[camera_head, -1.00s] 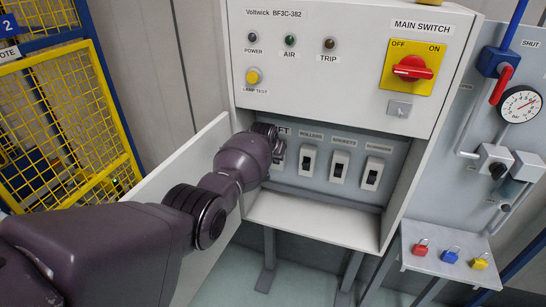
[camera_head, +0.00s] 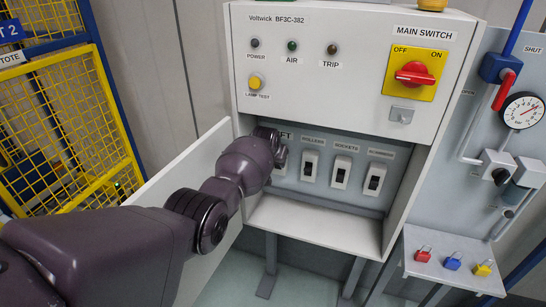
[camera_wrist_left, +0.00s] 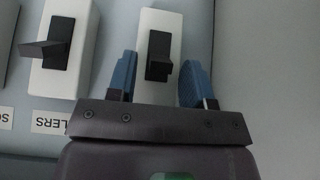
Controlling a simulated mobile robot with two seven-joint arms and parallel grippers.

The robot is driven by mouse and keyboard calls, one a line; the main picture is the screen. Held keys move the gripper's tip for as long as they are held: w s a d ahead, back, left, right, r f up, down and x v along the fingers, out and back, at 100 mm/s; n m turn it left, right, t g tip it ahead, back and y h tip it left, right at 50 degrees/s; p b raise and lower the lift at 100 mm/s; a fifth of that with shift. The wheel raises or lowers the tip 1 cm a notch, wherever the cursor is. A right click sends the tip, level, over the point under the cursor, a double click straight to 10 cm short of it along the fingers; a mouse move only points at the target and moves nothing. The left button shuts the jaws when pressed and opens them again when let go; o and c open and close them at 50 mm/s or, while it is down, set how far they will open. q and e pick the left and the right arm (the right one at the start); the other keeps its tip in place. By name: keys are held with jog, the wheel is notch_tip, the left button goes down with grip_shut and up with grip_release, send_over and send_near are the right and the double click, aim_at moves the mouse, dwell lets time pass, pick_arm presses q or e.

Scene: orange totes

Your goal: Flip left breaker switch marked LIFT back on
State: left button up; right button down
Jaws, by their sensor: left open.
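The LIFT breaker switch is the leftmost in the cabinet's row. In the head view my left gripper (camera_head: 272,142) covers most of it and part of its label (camera_head: 285,136); a bit of its white housing (camera_head: 280,170) shows. In the left wrist view the switch is a white housing with a black lever (camera_wrist_left: 158,70). The blue fingers of my left gripper (camera_wrist_left: 160,66) are open, one on each side of this lever, with visible gaps. Contact is not visible. My right gripper is out of view.
ROLLERS (camera_head: 309,166), SOCKETS (camera_head: 341,172) and a further switch (camera_head: 374,179) stand to the right in the recess. The open cabinet door (camera_head: 180,175) is at the left, behind my arm. The red main switch (camera_head: 414,74) is above right.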

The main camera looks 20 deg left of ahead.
pick_arm(q)
jog(key=v, duration=1)
jog(key=shift+s+r, duration=0.2)
jog(key=shift+s, duration=0.05)
dwell(0.4)
jog(key=s+a+f+t+b, duration=0.1)
jog(key=s+a+f, duration=0.2)
jog(key=s+f, duration=0.65)
jog(key=s+a+f+t+b, duration=0.1)
jog(key=s+a+f+t, duration=0.15)
jog(key=s+f, duration=0.9)
jog(key=s, duration=0.9)
jog(key=s+d+f+t, duration=0.1)
jog(key=s+f, duration=0.1)
jog(key=s, duration=1)
jog(key=shift+s+f+m+b, duration=0.2)
jog(key=shift+s+m+b, duration=0.1)
jog(key=shift+s+b, duration=0.05)
jog(key=shift+s+d+t, duration=0.1)
jog(key=shift+t, duration=0.15)
